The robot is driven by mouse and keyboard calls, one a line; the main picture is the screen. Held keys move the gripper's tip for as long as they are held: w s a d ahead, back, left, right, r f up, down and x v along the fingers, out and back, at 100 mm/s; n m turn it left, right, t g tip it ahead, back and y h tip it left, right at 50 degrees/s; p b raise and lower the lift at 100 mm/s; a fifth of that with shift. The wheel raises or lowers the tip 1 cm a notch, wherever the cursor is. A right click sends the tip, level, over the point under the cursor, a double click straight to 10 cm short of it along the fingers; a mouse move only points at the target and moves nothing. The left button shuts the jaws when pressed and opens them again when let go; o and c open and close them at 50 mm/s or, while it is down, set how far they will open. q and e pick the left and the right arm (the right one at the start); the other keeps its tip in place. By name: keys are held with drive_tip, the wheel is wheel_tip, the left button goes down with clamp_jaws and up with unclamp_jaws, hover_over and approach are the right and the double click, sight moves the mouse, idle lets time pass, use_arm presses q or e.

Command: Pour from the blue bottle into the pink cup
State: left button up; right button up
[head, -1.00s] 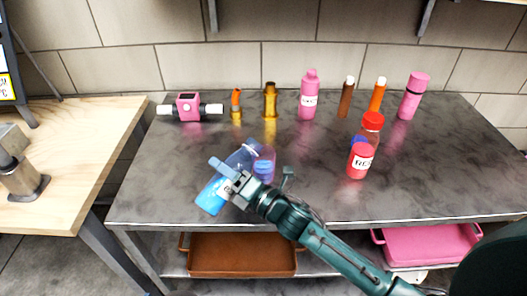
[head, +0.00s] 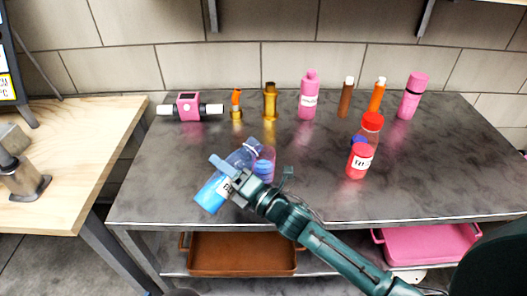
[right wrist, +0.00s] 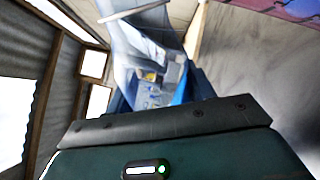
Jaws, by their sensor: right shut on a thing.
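The clear blue bottle (head: 211,192) is strongly tilted over the front left of the grey table. Its base points to the lower left and its mouth to the upper right. Blue liquid shows in its lower part. My right gripper (head: 232,176) is shut on its middle. The see-through pink cup (head: 267,158) stands upright under the bottle's mouth, partly hidden by it, with blue showing inside. I cannot tell whether a stream is falling. In the right wrist view the blue bottle (right wrist: 150,45) fills the space past the gripper. My left gripper is not in view.
A red-capped bottle (head: 358,162) stands right of the cup. Along the back are a pink bottle (head: 308,98), a pink flask (head: 412,97), brown and orange bottles, and a pink device (head: 188,106). The table's front right is clear. Trays lie on the shelf below.

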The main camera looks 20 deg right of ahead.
sight(227, 160)
use_arm(q)
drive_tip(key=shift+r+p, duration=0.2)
drive_tip(key=shift+p, duration=0.15)
use_arm(e)
drive_tip(key=shift+r+m, duration=0.5)
drive_tip(key=shift+m, duration=0.1)
idle(0.6)
use_arm(q)
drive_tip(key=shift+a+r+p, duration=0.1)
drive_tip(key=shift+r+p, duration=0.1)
drive_tip(key=shift+p, duration=0.2)
use_arm(e)
drive_tip(key=shift+d+r+m, duration=0.1)
drive_tip(key=shift+r+m, duration=0.25)
drive_tip(key=shift+m, duration=0.15)
idle(0.3)
use_arm(q)
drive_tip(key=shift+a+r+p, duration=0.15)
drive_tip(key=shift+p, duration=0.25)
use_arm(e)
drive_tip(key=shift+w+d+r+m+t, duration=0.2)
drive_tip(key=shift+r+m+t, duration=0.15)
drive_tip(key=shift+m, duration=0.15)
idle(0.4)
use_arm(q)
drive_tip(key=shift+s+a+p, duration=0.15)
drive_tip(key=shift+p, duration=0.2)
use_arm(e)
drive_tip(key=shift+r+m+h, duration=0.3)
drive_tip(key=shift+m+h, duration=0.1)
